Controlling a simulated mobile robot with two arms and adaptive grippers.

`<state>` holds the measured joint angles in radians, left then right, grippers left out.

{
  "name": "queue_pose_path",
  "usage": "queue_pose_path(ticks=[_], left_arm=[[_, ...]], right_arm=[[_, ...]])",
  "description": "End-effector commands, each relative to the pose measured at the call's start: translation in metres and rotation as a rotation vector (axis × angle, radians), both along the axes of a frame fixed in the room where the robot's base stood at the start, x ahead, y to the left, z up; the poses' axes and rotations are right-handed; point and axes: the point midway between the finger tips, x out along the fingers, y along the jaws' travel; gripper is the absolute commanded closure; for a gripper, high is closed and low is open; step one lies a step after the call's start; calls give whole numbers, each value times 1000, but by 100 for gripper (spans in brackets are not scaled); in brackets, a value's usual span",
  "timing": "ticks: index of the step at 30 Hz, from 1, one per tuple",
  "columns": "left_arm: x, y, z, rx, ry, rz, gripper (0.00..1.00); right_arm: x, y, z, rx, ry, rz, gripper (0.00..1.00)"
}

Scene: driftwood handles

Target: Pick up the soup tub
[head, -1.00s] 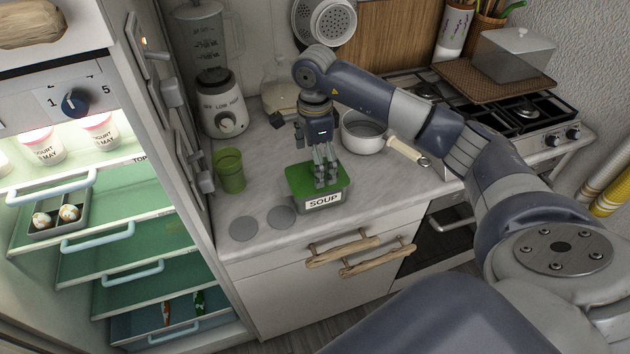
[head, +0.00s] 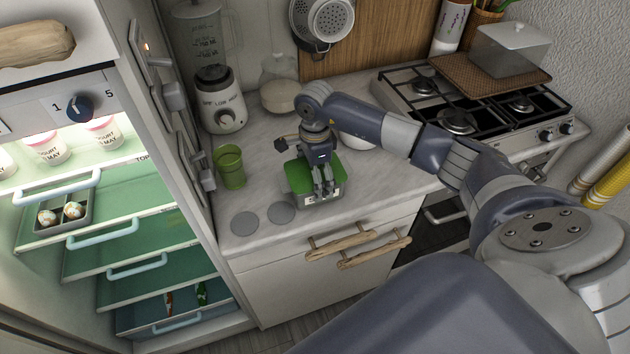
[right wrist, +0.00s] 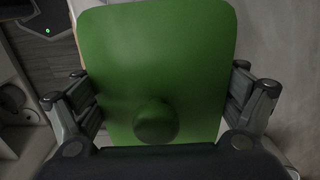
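The soup tub (head: 298,176) stands on the counter. It has a green lid and a grey body, and its white label is partly covered by my fingers. My right gripper (head: 325,188) is over it, pointing down, with fingers lowered to about lid level. In the right wrist view, the green lid (right wrist: 160,60) with its round knob fills the middle. My right fingers (right wrist: 165,105) are spread wide, one on each side of the lid and close to its edges. Whether they touch it cannot be told. My left gripper is not in view.
A green cup (head: 230,167) and two grey discs (head: 281,212) are left of the tub. A blender (head: 219,100) and a jar (head: 279,90) stand behind. A pan (head: 357,141) is partly hidden by my arm. The open fridge is at left.

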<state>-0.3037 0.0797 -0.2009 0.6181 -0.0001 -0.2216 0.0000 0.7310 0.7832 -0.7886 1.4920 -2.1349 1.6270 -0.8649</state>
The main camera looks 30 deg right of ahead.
Motion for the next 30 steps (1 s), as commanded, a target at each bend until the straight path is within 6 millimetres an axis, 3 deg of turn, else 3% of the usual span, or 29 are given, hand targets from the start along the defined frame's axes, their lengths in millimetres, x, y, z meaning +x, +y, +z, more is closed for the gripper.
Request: queue_pose_path(ticks=[1,3,4,20,30], left_arm=[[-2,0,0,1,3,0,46],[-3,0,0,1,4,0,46],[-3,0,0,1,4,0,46],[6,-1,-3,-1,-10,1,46],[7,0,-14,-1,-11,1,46]], right_arm=[[0,0,0,0,-1,0,36],[0,0,0,0,0,0,52],[0,0,-1,-1,0,0,54],[-1,0,1,-1,2,0,54],[1,0,22,0,-3,-1,54]])
